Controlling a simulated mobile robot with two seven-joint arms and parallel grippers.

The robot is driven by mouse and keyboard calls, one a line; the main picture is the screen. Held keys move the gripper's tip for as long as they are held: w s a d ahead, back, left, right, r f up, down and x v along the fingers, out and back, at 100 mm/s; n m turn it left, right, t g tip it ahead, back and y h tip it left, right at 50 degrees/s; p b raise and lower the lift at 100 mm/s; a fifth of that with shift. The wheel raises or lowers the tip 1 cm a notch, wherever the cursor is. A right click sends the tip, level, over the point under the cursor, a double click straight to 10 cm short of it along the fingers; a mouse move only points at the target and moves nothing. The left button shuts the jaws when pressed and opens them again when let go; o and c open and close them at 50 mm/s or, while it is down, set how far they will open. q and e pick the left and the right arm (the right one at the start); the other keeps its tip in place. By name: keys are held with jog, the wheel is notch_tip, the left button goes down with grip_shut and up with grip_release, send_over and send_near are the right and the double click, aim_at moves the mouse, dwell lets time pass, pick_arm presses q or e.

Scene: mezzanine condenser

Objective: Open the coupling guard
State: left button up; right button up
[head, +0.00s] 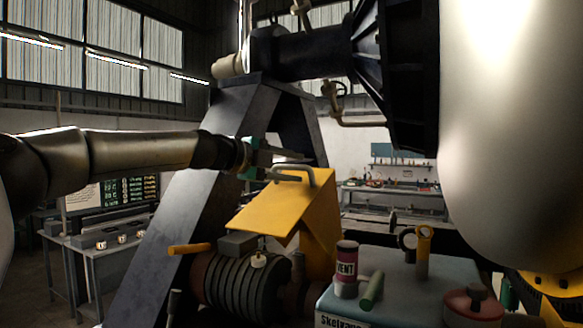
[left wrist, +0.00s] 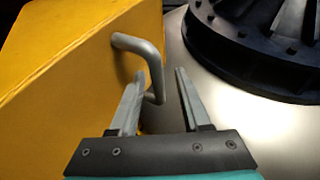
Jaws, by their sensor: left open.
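The coupling guard (head: 275,208) is a yellow sloped cover behind the ribbed motor (head: 243,284), and it looks closed. A grey bar handle (head: 313,178) stands on its upper part. My left gripper (head: 302,167) is open at the handle, coming in from the left. In the left wrist view the yellow guard (left wrist: 75,65) fills the left side. The bent handle (left wrist: 153,62) reaches toward the gap between the two open fingers (left wrist: 158,88), its lower end showing between them. Whether a finger touches it, I cannot tell. My right gripper is not in view.
A blue-grey box top (head: 400,290) at the front holds a solvent can (head: 346,268), a green cylinder (head: 371,290) and a red can (head: 474,303). A dark slanted support (head: 185,215) stands behind the motor. A dark flanged pipe (head: 330,55) hangs above.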

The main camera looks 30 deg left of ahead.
pick_arm(q)
jog(key=shift+s, duration=0.1)
jog(key=b+v, duration=0.5)
jog(key=v, duration=1)
dwell(0.3)
jog(key=shift+s, duration=0.1)
jog(key=shift+f, duration=0.1)
dwell(0.4)
